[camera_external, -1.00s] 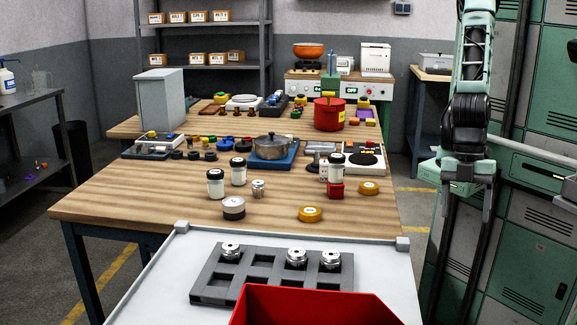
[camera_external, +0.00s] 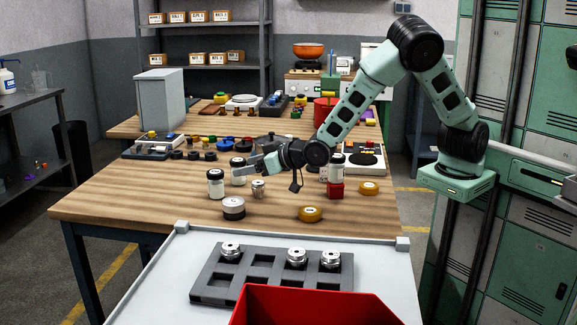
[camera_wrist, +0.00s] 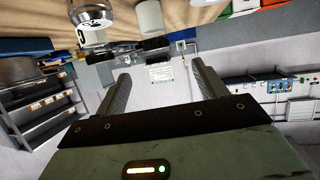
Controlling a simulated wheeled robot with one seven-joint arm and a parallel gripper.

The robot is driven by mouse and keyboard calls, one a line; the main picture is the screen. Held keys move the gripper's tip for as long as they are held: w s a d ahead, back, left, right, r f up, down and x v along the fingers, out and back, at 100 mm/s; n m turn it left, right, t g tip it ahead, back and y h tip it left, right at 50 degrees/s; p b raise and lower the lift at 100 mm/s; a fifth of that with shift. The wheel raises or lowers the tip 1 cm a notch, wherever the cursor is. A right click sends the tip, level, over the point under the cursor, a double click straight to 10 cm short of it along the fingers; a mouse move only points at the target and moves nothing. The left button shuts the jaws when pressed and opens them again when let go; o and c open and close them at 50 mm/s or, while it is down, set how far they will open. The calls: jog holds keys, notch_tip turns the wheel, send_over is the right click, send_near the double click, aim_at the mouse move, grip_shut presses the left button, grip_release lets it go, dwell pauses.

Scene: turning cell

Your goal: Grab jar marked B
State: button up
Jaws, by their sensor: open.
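Three white jars with black lids stand in the external view: the front left jar (camera_external: 215,184), the jar behind it (camera_external: 238,176), and a jar (camera_external: 336,174) on a red block at the right. Their letters are too small to read. My gripper (camera_external: 246,168) points left, low over the table, its tips by the second jar and partly covering it; I cannot tell whether they touch. In the wrist view my gripper (camera_wrist: 160,78) is open with nothing between its fingers. A jar (camera_wrist: 92,18) with a partly cut-off dark mark shows at the top edge, outside the fingers.
A small metal part (camera_external: 258,189), a grey-white round can (camera_external: 233,208) and yellow rings (camera_external: 310,214) stand near the jars. A dark pot (camera_external: 271,139) is behind my wrist. A grey rack (camera_external: 262,284) and red bin (camera_external: 305,305) are in front. The table's left front is clear.

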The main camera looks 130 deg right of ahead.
aim_at(223, 173)
jog(key=p+x, duration=0.1)
jog(key=x, duration=0.6)
jog(key=shift+s+f+p+x, duration=0.2)
jog(key=shift+p+x, duration=0.15)
jog(key=shift+x, duration=1)
jog(key=shift+s+f+p+x, duration=0.15)
jog(key=shift+p+x, duration=0.15)
jog(key=shift+x, duration=1.1)
jog(key=shift+d+r, duration=0.1)
jog(key=shift+d, duration=0.05)
jog(key=c, duration=1.1)
